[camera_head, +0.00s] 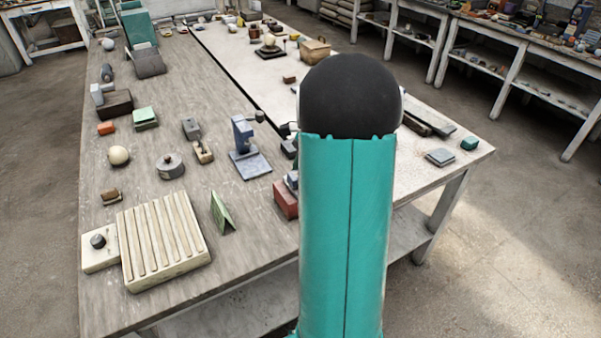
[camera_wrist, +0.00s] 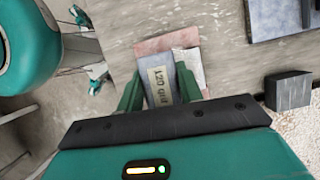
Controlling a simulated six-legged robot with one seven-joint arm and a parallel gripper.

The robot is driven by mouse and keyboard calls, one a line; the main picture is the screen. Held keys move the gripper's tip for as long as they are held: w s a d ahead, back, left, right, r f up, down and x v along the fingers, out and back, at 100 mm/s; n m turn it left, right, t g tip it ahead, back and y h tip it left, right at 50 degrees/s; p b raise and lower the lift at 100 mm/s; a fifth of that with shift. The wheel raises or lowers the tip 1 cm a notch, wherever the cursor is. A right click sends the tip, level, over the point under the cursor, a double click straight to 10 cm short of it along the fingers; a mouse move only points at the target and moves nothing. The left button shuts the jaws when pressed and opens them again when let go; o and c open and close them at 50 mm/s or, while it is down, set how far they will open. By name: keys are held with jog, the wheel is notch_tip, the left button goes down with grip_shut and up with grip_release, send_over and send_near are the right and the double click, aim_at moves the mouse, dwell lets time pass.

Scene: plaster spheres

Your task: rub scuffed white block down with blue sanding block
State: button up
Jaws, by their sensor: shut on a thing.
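The sanding block (camera_wrist: 159,88), blue-grey with a "120 grit" label, sits between the two green fingers of my gripper (camera_wrist: 160,92) in the wrist view. A pale white block (camera_wrist: 191,64) shows just right of and partly beneath it; most of its face is hidden, and I cannot tell whether the two touch. In the head view my teal arm hides the gripper and most of this spot.
A reddish block (camera_head: 285,200) stands beside my arm, and its pinkish top (camera_wrist: 165,41) shows in the wrist view. A blue press-like stand (camera_head: 246,150), a green folded card (camera_head: 222,213) and a ribbed cream tray (camera_head: 163,240) are to the left. A dark block (camera_wrist: 288,91) lies right.

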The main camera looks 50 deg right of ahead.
jog(key=shift+f, duration=0.6)
jog(key=shift+s+d, duration=0.2)
jog(key=shift+d, duration=0.3)
jog(key=shift+s+d, duration=0.2)
jog(key=shift+d, duration=0.25)
jog(key=shift+w+a, duration=0.25)
jog(key=shift+a, duration=0.4)
jog(key=shift+w+a, duration=0.25)
jog(key=shift+a, duration=0.45)
jog(key=shift+w+a, duration=0.25)
jog(key=shift+a, duration=0.4)
jog(key=shift+s+d, duration=0.25)
jog(key=shift+d, duration=0.45)
jog(key=shift+s+d, duration=0.25)
jog(key=shift+d, duration=0.4)
jog(key=shift+s+d, duration=0.25)
jog(key=shift+d, duration=0.45)
jog(key=shift+w+a, duration=0.1)
jog(key=shift+a, duration=0.05)
jog(key=shift+w+a, duration=0.25)
jog(key=shift+a, duration=0.35)
jog(key=shift+w+a, duration=0.2)
jog(key=shift+a, duration=0.45)
jog(key=shift+w+a, duration=0.25)
jog(key=shift+a, duration=0.35)
